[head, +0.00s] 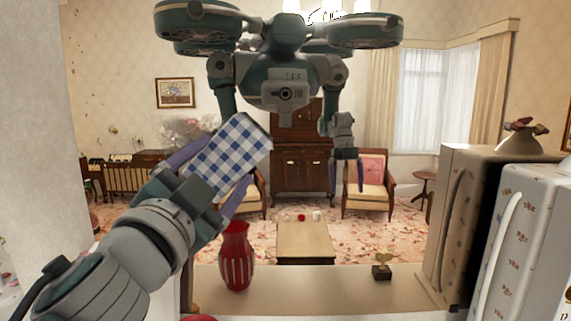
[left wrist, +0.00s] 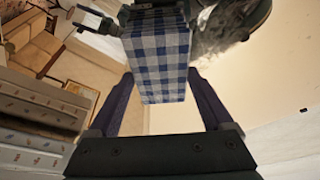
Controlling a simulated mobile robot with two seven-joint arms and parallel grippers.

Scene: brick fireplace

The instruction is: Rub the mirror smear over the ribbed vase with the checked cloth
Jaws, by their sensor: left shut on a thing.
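The blue-and-white checked cloth (head: 229,152) is a block-like pad held between the fingers of my left gripper (head: 216,170). In the left wrist view the cloth (left wrist: 160,58) sits between the two purple fingers (left wrist: 162,100). A cloudy grey smear (head: 186,131) shows on the mirror (head: 290,70), just left of the cloth, which hides part of it. The smear also shows in the left wrist view (left wrist: 216,38), right of the cloth. I cannot tell if the cloth touches the glass. The red ribbed vase (head: 236,262) stands upright below the cloth. My right gripper shows only as a reflection.
The mirror reflects my body and a furnished room. A small gold ornament (head: 382,267) stands on the mantel shelf (head: 330,285), right of the vase. Floral box-like things (head: 525,235) fill the right side. Shelf between vase and ornament is clear.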

